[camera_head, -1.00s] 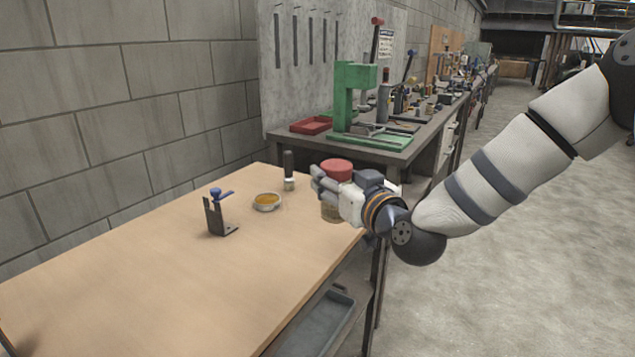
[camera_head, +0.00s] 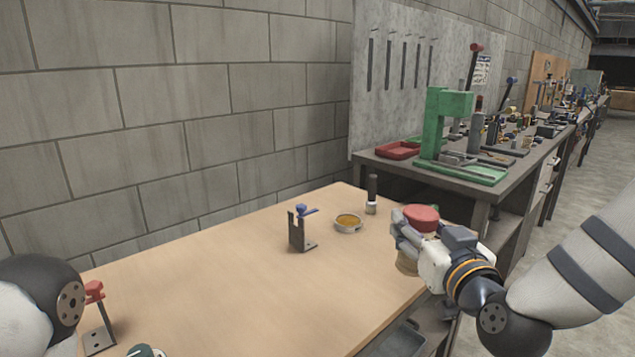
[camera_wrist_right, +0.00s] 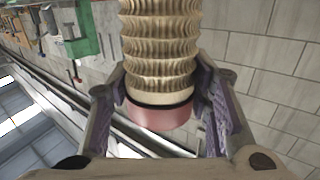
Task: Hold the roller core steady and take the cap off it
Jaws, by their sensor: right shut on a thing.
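The roller core (camera_head: 407,262) is a tan ribbed tube near the table's right edge. In the head view it is upright, mostly hidden behind my right gripper (camera_head: 404,228). Its red cap (camera_head: 421,218) is on its top end. The right wrist view shows the ribbed core (camera_wrist_right: 160,50) upside down, with a dark band and the pinkish-red cap (camera_wrist_right: 160,117). The right gripper's fingers (camera_wrist_right: 162,85) are on both sides of the core, shut on it near the cap.
On the wooden table (camera_head: 240,290) stand a metal bracket with a blue handle (camera_head: 300,230), a shallow round dish (camera_head: 348,223), a dark-handled tool (camera_head: 371,195) and a red-topped bracket (camera_head: 97,315). The middle is clear. A bench with a green press (camera_head: 440,130) stands behind.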

